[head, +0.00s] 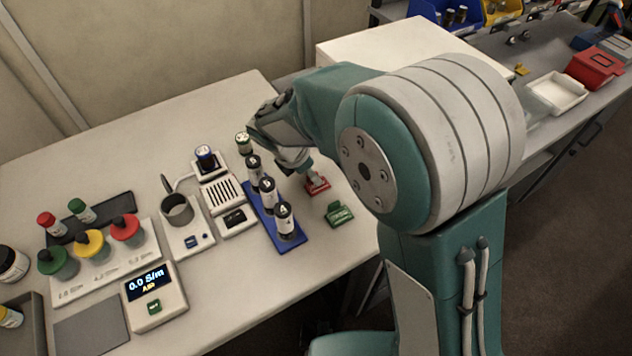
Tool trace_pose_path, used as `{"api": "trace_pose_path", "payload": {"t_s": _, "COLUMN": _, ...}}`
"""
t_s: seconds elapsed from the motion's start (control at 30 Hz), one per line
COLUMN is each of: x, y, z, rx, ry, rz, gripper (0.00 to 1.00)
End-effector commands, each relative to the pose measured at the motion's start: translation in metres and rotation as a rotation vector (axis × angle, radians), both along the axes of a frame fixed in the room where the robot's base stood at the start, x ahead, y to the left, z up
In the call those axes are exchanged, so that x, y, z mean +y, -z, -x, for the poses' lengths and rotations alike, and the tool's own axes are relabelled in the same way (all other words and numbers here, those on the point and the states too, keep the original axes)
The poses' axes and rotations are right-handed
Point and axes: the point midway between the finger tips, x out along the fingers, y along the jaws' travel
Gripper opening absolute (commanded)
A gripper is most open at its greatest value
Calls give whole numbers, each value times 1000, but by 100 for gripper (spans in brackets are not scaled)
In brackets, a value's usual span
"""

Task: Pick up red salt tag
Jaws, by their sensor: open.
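The red tag (317,186) lies on the white table, right of the blue rack, in the head view. It is small, and its lettering is too small to read. My gripper (309,172) is directly over the tag, pointing down, with its fingertips close to or at the tag's upper part. The fingers are open. My gripper and wrist hide part of the tag's far side, and I cannot tell whether the fingers touch it.
A green tag (339,214) lies just in front of the red one. A meter (155,297), a cup (177,209) and capped bottles are farther left. The table's front edge is near.

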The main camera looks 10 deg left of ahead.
Motion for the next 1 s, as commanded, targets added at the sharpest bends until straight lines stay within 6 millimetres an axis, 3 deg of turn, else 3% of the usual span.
{"api": "trace_pose_path", "payload": {"t_s": 0.27, "x": -3, "y": 3, "z": -1, "rx": 1, "ry": 0, "rz": -1, "gripper": 53}}
{"api": "trace_pose_path", "payload": {"t_s": 0.33, "x": -3, "y": 3, "z": -1, "rx": 0, "ry": 1, "rz": -1, "gripper": 23}}
{"api": "trace_pose_path", "payload": {"t_s": 0.4, "x": -3, "y": 3, "z": -1, "rx": 0, "ry": 1, "rz": -1, "gripper": 5}}
{"api": "trace_pose_path", "payload": {"t_s": 0.43, "x": -3, "y": 3, "z": -1, "rx": 0, "ry": 1, "rz": -1, "gripper": 1}}
{"api": "trace_pose_path", "payload": {"t_s": 1.0, "x": -1, "y": 3, "z": 0, "rx": 4, "ry": 0, "rz": 0, "gripper": 0}}
